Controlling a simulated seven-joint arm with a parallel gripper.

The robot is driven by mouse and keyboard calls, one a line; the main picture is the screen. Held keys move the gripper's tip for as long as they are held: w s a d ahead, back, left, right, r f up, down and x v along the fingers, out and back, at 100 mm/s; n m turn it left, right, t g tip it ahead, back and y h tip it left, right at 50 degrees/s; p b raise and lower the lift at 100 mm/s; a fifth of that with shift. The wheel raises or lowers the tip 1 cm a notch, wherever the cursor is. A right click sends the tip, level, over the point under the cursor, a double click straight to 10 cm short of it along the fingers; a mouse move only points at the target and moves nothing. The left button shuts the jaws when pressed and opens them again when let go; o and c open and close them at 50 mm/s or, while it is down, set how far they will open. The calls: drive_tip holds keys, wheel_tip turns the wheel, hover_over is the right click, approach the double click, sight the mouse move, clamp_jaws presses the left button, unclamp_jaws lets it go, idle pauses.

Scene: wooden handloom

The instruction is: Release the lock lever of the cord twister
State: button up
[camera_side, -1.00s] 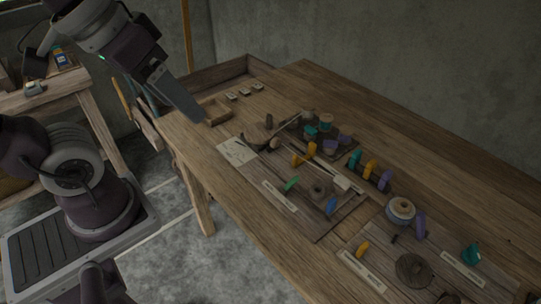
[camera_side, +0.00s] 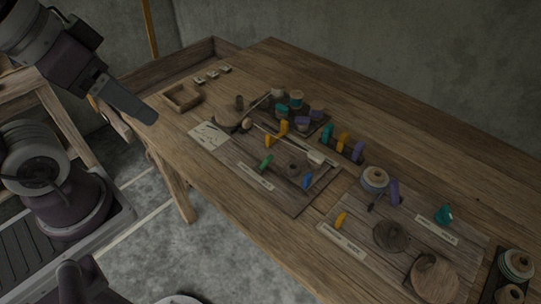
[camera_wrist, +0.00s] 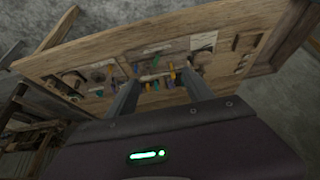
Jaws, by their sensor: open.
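My gripper (camera_side: 134,104) hangs off the table's left end in the side view, well away from the boards. In the wrist view its two fingers (camera_wrist: 162,77) are spread with nothing between them. A wooden board (camera_side: 290,202) carries a dark round post (camera_side: 294,167), a green lever (camera_side: 266,163), a blue lever (camera_side: 308,181) and orange pieces (camera_side: 277,132). A second board (camera_side: 365,213) carries an orange lever (camera_side: 341,219), a purple lever (camera_side: 394,191) and a dark disc (camera_side: 391,236). I cannot tell which is the cord twister's lock lever; the labels are too small to read.
A small wooden tray (camera_side: 182,97) and several pale tags (camera_side: 212,76) lie at the table's far left. Coloured spools (camera_side: 296,98) and upright pegs (camera_side: 343,143) stand behind the first board. The table's back right is bare.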

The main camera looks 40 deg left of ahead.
drive_tip(key=shift+w, duration=0.15)
drive_tip(key=c, duration=0.4)
drive_tip(key=w+m, duration=0.1)
drive_tip(key=w, duration=0.1)
drive_tip(key=w+d+m+g, duration=0.1)
drive_tip(key=w+m, duration=0.1)
drive_tip(key=w, duration=0.1)
drive_tip(key=w+m, duration=0.1)
drive_tip(key=w, duration=0.1)
drive_tip(key=shift+w+d+r+m+g, duration=0.2)
drive_tip(key=shift+w+m+g, duration=0.1)
drive_tip(key=shift+w+m, duration=0.1)
clamp_jaws()
drive_tip(key=w+d+f+m+g, duration=0.1)
drive_tip(key=w+d+f+m, duration=0.2)
drive_tip(key=w+f+m, duration=0.1)
drive_tip(key=w+d+f+m+g, duration=0.1)
drive_tip(key=w+d+f+m, duration=0.2)
drive_tip(key=w+f, duration=0.4)
drive_tip(key=w+d+f+m+g+y, duration=0.1)
drive_tip(key=w+d+f+m, duration=0.3)
drive_tip(key=f, duration=0.5)
drive_tip(key=shift+w+m+g, duration=0.5)
drive_tip(key=shift+w+m, duration=0.35)
drive_tip(key=shift+m, duration=0.25)
